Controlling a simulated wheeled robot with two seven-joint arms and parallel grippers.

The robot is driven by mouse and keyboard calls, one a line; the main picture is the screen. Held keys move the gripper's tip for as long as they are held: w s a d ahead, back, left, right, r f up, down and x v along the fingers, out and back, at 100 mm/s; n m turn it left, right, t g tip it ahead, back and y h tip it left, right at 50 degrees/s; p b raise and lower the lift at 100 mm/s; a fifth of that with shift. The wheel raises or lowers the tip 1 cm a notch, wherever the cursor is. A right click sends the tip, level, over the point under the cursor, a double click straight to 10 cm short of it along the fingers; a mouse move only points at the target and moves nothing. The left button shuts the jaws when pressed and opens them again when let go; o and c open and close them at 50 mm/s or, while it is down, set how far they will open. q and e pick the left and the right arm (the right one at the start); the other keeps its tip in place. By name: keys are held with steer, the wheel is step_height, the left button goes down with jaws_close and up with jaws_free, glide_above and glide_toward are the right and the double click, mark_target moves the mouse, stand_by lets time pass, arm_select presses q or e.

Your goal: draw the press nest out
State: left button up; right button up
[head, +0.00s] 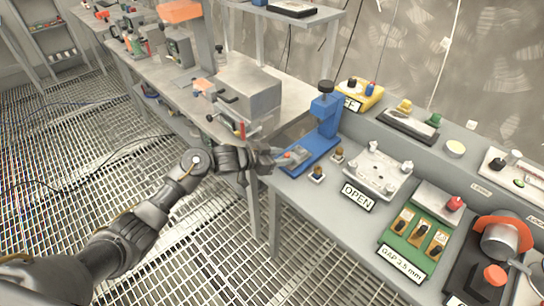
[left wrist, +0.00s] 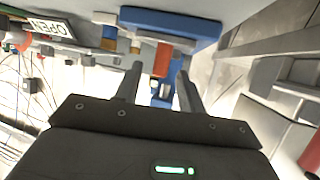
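The blue press (head: 325,118) with a black top knob stands on the grey bench. Its nest (head: 296,154) is a small grey block low on the press's blue base, with an orange-red part at its near end. My left gripper (head: 268,160) is at the bench's left edge, just in front of the nest. In the left wrist view, the fingers of my left gripper (left wrist: 160,76) stand apart, and the orange-red part (left wrist: 161,60) appears between the tips. I cannot tell whether the fingers touch it. My right gripper is not in view.
Brown-topped pegs (head: 338,155) and a white plate (head: 378,172) with an OPEN label (head: 357,198) stand right of the press. A green gauge block (head: 415,235) is nearer. A grey machine box (head: 250,90) sits on the bench behind. The grated floor at left is open.

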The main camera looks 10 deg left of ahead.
arm_select(q)
steer(key=v, duration=1)
steer(key=shift+a, duration=0.2)
steer(key=shift+r, duration=0.1)
